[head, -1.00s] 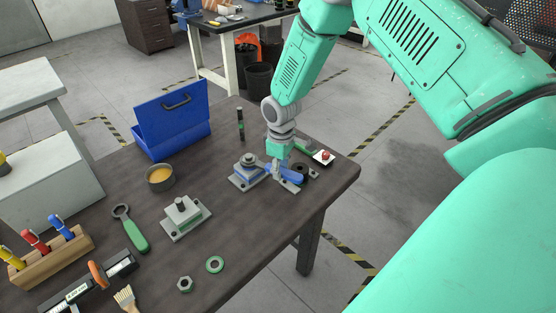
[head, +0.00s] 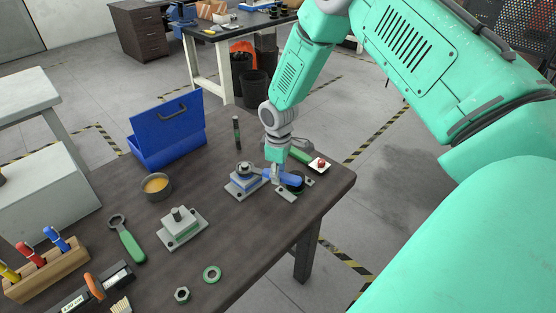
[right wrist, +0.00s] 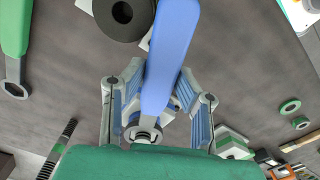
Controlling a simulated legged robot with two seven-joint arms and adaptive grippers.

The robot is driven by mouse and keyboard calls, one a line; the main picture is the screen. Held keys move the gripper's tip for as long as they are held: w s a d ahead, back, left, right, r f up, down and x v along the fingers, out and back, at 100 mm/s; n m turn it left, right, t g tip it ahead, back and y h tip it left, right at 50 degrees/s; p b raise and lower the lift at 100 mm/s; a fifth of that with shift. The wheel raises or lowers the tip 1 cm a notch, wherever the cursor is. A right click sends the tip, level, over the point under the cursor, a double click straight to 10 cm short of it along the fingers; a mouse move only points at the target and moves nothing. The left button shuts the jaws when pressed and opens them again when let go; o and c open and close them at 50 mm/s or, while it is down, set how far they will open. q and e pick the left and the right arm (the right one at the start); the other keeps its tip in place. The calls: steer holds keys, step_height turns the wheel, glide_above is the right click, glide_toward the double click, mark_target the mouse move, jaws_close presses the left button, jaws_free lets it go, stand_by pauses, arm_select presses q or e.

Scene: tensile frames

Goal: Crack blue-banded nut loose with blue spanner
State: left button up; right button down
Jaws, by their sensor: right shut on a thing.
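The blue spanner (head: 284,178) is held in my right gripper (head: 278,177), which is shut on its handle. The right wrist view shows the blue handle (right wrist: 168,60) between the two fingers (right wrist: 158,92). The spanner's grey head (right wrist: 143,133) is at the nut on the post; I cannot tell whether it is fully seated. The blue-banded nut (head: 244,167) is on top of the blue-banded block (head: 242,183), which stands on a grey base plate; the spanner head and gripper partly hide it. My left gripper is not in view.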

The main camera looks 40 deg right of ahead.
steer(key=shift+r+p, duration=2.95)
steer(key=shift+r, duration=0.85)
steer(key=shift+f, duration=0.1)
